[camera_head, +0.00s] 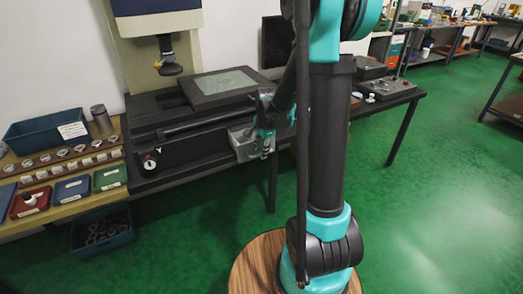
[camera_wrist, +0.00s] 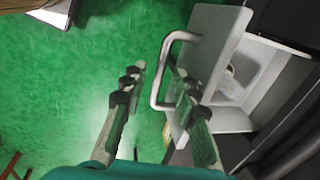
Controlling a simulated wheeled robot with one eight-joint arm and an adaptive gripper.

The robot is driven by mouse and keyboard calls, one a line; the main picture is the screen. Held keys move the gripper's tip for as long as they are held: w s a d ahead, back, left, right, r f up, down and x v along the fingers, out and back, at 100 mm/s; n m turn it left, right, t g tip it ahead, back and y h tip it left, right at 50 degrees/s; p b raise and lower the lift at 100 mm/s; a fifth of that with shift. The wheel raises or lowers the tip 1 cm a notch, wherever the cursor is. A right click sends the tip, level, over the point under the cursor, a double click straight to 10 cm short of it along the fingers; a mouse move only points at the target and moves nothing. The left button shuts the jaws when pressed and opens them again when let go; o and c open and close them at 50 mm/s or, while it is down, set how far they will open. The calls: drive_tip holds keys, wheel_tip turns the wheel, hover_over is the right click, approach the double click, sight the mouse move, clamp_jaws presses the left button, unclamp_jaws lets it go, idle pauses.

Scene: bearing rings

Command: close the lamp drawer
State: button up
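The lamp drawer (camera_head: 243,148) is a light grey box standing out from under the dark machine bench. In the wrist view the drawer (camera_wrist: 213,42) is open at the right, with its grey front panel and a silver bar handle (camera_wrist: 160,62). A small pale round item lies inside and is partly seen. My gripper (camera_head: 265,141) is at the drawer front. In the wrist view my gripper (camera_wrist: 159,80) has its fingers wide apart and holds nothing. The right finger overlaps the front panel and handle in the picture; I cannot tell whether it touches.
The dark bench (camera_head: 150,180) holds the machine with a flat plate (camera_head: 222,82). At the left, a table carries a blue bin (camera_head: 45,130), rings and coloured trays. Another bin (camera_head: 100,232) stands below.

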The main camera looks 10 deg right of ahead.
clamp_jaws()
drive_tip(key=w+a, duration=0.1)
drive_tip(key=w, duration=0.3)
drive_tip(key=w+a, duration=0.1)
drive_tip(key=w, duration=0.3)
drive_tip(key=w+a, duration=0.1)
drive_tip(key=w, duration=0.3)
drive_tip(key=shift+a, duration=0.4)
drive_tip(key=shift+o, duration=0.2)
unclamp_jaws()
drive_tip(key=shift+o, duration=0.5)
